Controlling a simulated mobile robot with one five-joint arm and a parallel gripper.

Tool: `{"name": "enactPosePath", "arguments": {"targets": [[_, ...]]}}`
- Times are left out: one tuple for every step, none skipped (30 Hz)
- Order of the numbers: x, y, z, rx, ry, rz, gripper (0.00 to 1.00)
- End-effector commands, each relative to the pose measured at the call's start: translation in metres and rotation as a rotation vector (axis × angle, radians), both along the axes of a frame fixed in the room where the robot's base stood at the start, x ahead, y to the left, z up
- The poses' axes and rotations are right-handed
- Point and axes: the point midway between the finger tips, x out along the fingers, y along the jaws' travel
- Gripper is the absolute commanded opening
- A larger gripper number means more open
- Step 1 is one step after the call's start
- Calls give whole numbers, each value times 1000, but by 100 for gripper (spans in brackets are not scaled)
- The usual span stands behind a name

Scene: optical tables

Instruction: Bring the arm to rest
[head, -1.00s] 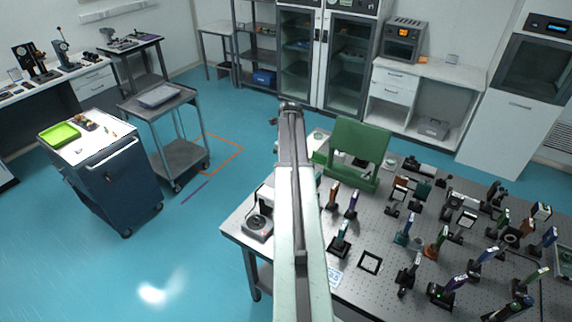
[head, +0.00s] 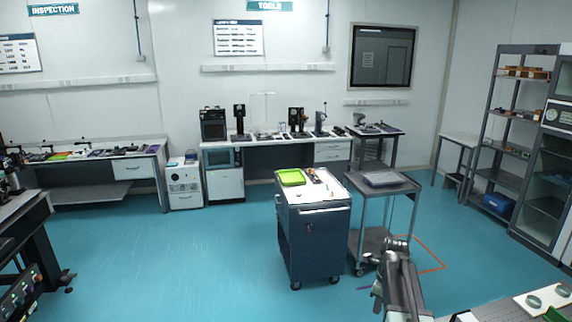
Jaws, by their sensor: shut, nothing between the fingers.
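My arm (head: 402,285) shows at the lower right of the head view, a grey link rising from the bottom edge to a dark rounded joint. It stands in front of the floor, to the right of the blue cabinet cart and below the grey trolley in the picture. My gripper's fingers cannot be made out. No held object shows on the visible part of the arm.
The blue cart (head: 314,248) carries a green tray (head: 291,177). The grey trolley (head: 401,187) stands beside it. A table corner (head: 490,300) is at the lower right. Open blue floor (head: 190,260) lies to the left. Benches line the far wall.

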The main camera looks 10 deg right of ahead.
Motion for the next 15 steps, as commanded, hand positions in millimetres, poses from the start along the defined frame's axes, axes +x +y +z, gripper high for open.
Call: {"name": "enactPosePath", "arguments": {"targets": [[-6,46,-34,-7,0,144,0],[-9,71,-43,-13,1,245,0],[-15,103,-57,-20,0,395,0],[-21,127,-66,-27,0,517,0],[-29,150,-76,-34,0,652,0],[-43,180,-89,-44,-1,852,0],[-53,197,-95,-52,-2,1001,0],[-62,210,-99,-58,-3,1143,0],[-74,222,-100,-66,-4,1322,0],[-82,226,-101,-70,-5,1449,0],[-89,227,-98,-75,-5,1565,0],[-96,224,-94,-79,-5,1705,0],[-100,223,-93,-82,-5,1806,0],[-103,222,-93,-83,-5,1901,0],[-106,221,-92,-84,-6,2012,0]]}}
